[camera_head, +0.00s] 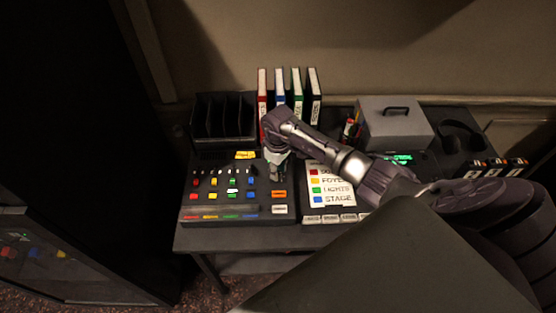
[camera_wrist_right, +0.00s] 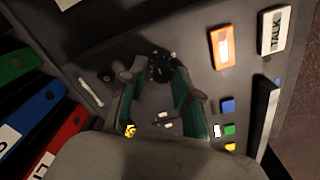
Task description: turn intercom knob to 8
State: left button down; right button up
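The intercom knob (camera_wrist_right: 160,68) is a small black round knob on the dark panel in the right wrist view, with small pale marks around it. The digits are too small and blurred to read. My right gripper (camera_wrist_right: 154,72) points down at the panel with its two teal-padded fingers spread, one to each side of the knob. I cannot tell whether either finger touches it. In the head view the right gripper (camera_head: 275,174) is over the mixing desk (camera_head: 202,208) near its upper right corner and hides the knob. My left gripper is not in view.
An orange button (camera_head: 279,194) and a white TALK button (camera_head: 280,209) sit near the gripper. Upright binders (camera_head: 296,92) and a black file rack (camera_head: 225,122) stand behind. A label card (camera_head: 331,187) and a grey box (camera_head: 395,124) are to the right.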

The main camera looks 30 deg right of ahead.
jog(key=shift+o, duration=0.7)
notch_tip(320, 180, up, 12)
dwell(0.4)
